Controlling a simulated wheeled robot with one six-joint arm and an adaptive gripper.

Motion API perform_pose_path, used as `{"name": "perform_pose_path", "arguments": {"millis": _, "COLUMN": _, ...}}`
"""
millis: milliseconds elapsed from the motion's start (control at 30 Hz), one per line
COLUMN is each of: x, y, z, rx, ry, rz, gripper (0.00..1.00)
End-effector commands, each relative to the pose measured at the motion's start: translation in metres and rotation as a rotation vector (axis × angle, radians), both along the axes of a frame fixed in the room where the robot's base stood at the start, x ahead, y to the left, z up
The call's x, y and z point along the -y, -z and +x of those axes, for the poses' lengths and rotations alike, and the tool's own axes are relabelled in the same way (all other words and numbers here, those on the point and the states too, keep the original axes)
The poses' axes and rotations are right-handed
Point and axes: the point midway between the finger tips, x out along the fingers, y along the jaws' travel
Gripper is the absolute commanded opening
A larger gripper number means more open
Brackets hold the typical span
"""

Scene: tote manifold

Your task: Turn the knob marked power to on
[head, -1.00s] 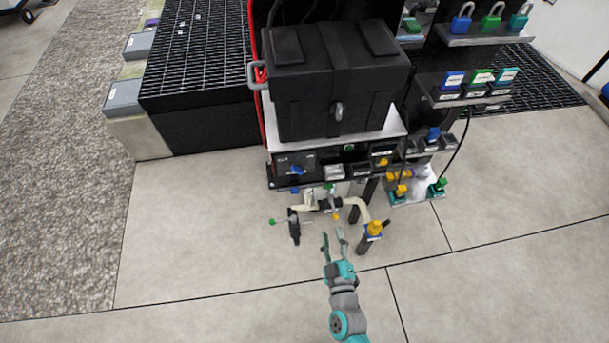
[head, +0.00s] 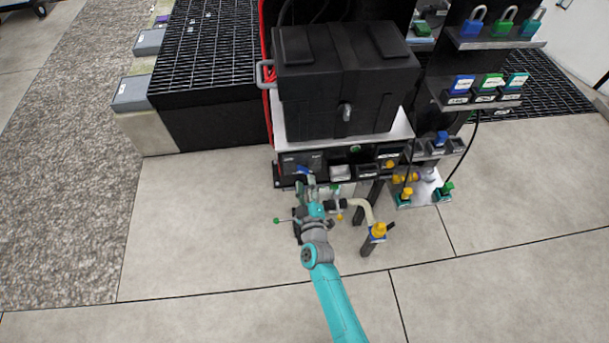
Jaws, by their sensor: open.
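A black control panel (head: 291,161) sits on the front of the stand, below the black tote (head: 344,85). A blue knob (head: 302,172) on this panel is partly hidden by my gripper. Its marking and setting are too small to read. My gripper (head: 306,183) is open, with its fingers right at the knob in the head view. I cannot tell whether the fingers touch the knob or stand just short of it.
Pale piping with a yellow-handled valve (head: 378,231) stands low in front of the panel. A green-tipped lever (head: 277,221) sticks out left of my wrist. Shelves with coloured padlocks (head: 473,27) stand at the right.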

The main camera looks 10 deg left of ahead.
Motion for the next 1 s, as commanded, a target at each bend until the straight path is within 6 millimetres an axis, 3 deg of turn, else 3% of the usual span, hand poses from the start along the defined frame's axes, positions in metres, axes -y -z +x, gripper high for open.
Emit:
{"name": "perform_pose_path", "arguments": {"millis": 300, "x": -0.01, "y": 0.0, "z": 0.032, "rx": 0.0, "ry": 0.0, "rz": 0.001, "gripper": 0.41}}
{"name": "perform_pose_path", "arguments": {"millis": 667, "x": -0.011, "y": 0.0, "z": 0.035, "rx": 0.0, "ry": 0.0, "rz": 0.001, "gripper": 0.41}}
{"name": "perform_pose_path", "arguments": {"millis": 833, "x": -0.011, "y": 0.0, "z": 0.035, "rx": 0.0, "ry": 0.0, "rz": 0.001, "gripper": 0.03}}
{"name": "perform_pose_path", "arguments": {"millis": 1000, "x": -0.011, "y": 0.0, "z": 0.035, "rx": 0.0, "ry": 0.0, "rz": 0.001, "gripper": 0.0}}
